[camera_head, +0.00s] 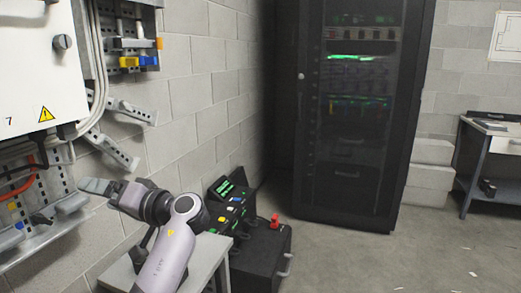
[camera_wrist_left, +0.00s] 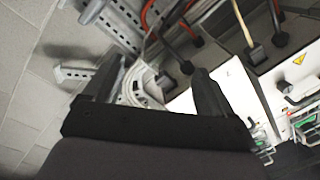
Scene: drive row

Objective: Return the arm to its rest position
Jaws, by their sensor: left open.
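My left arm comes up from the bottom left in the head view, grey-white with a dark wrist. Its gripper (camera_head: 100,188) points left toward the wall fittings, in front of the block wall and below the white cabinet. In the left wrist view the gripper (camera_wrist_left: 155,82) has its two dark fingers spread apart, with nothing between them but the background of metal rail and cables. From these views I cannot tell how close the fingertips are to the rail. My right gripper is not in view.
A white cabinet (camera_head: 38,65) and slotted metal rails (camera_head: 75,203) with cables are on the left wall. A small bench (camera_head: 205,262) and a dark box (camera_head: 262,252) with a red knob stand beside my arm. A black server rack (camera_head: 312,130) stands behind.

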